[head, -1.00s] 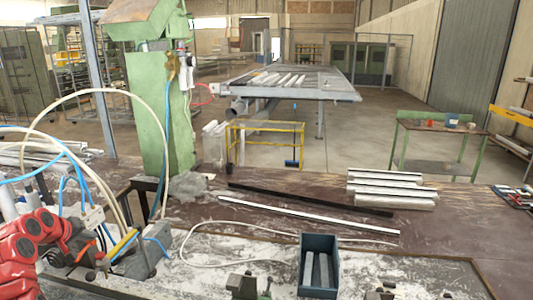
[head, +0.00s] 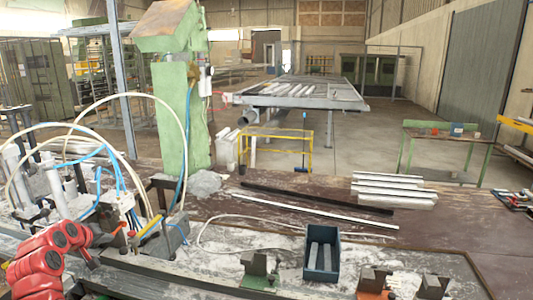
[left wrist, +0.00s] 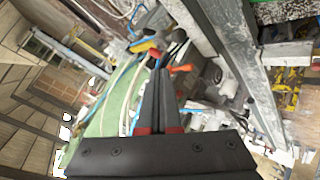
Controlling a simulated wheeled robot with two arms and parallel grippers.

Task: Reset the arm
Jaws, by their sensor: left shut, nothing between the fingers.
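My left arm (head: 38,268), red, comes in at the lower left of the head view, in front of the clamp bench. In the left wrist view my left gripper (left wrist: 161,75) shows its two dark fingers side by side, shut with nothing between them. The fingers point toward cables and fittings, and I see no contact with them. My right arm and right gripper are not in view.
Hoses and cables arch over fittings (head: 120,205) beside my left arm. A dark blue bin (head: 322,265) holding profile pieces and clamp blocks (head: 258,268) stand on the bench. Stacked profiles (head: 393,190) lie behind. A green post (head: 181,115) rises at left.

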